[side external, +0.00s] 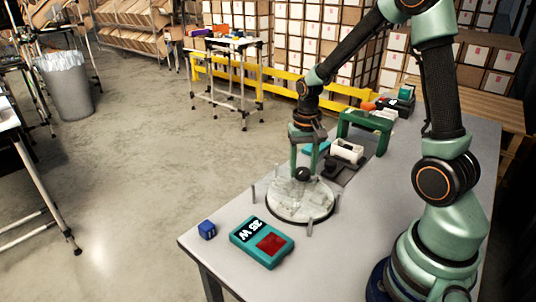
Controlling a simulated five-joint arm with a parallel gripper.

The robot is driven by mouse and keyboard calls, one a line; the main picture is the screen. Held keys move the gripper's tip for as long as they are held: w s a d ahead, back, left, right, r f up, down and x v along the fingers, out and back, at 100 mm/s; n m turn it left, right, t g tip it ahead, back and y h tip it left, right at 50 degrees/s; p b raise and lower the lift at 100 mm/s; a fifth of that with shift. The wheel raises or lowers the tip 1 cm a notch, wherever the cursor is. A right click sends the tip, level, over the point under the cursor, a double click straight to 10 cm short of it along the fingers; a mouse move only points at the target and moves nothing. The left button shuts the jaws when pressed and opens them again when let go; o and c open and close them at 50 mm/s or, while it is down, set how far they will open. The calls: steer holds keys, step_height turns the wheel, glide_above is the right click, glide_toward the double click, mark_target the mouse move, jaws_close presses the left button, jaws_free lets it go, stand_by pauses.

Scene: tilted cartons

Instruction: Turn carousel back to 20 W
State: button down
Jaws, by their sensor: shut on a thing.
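The carousel (287,207) is a round, pale marbled disc with a dark rim, lying flat on the grey table. A round black knob (303,174) stands up toward its back edge. My gripper (303,172) points down over the disc, shut on the black knob with a green finger on either side. No "20 W" marking can be made out.
Several thin grey posts (309,228) stand around the disc. Behind the disc are a white device (346,151) on a dark base and a green frame (371,124). The front right tabletop is clear.

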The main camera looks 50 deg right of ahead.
steer(key=shift+n, duration=0.3)
steer(key=shift+r+n, duration=0.1)
steer(key=shift+n, duration=8.2)
steer(key=shift+c, duration=1.4)
jaws_free()
